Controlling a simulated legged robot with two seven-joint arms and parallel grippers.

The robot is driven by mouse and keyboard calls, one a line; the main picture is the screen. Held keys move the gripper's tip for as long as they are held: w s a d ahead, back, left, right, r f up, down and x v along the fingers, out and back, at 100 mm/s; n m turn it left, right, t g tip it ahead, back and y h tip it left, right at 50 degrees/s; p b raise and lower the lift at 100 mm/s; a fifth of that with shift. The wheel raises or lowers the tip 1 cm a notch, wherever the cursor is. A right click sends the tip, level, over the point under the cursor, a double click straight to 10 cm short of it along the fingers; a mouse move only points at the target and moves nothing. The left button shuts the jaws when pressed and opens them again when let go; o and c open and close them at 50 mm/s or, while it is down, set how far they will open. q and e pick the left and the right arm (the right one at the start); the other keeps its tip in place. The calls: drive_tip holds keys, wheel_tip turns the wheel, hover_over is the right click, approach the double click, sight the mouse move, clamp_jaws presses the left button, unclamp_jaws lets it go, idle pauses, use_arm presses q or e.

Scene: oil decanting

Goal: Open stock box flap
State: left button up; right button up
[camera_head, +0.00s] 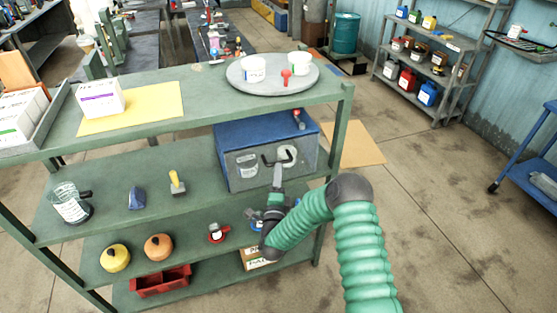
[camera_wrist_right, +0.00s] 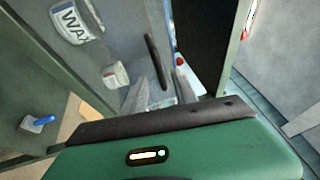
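The stock box (camera_head: 265,130), with a blue top and grey front, stands on the middle shelf at its right end. Its grey front flap (camera_head: 240,178) looks closed and has a dark bar handle (camera_head: 268,160). My right gripper (camera_head: 277,178) is in front of the flap, at the handle. In the right wrist view the fingers (camera_wrist_right: 168,88) are apart, with the dark handle (camera_wrist_right: 154,55) close to their tips. I cannot tell whether they touch it. My left gripper is not in view.
The green shelf's upper board (camera_head: 190,82) lies above the box, with a round grey tray (camera_head: 240,83) on it. A shelf post (camera_head: 340,130) stands right of the box. A yellow-handled tool (camera_head: 177,183) is left of it. The floor right of the shelf is mostly clear.

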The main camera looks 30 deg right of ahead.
drive_tip(key=x, duration=0.4)
drive_tip(key=shift+w+d, duration=0.25)
drive_tip(key=shift+d, duration=0.1)
drive_tip(key=shift+w+d, duration=0.2)
drive_tip(key=shift+d, duration=0.1)
drive_tip(key=shift+a, duration=0.1)
drive_tip(key=shift+a, duration=0.1)
clamp_jaws()
drive_tip(key=shift+s, duration=0.1)
idle(0.5)
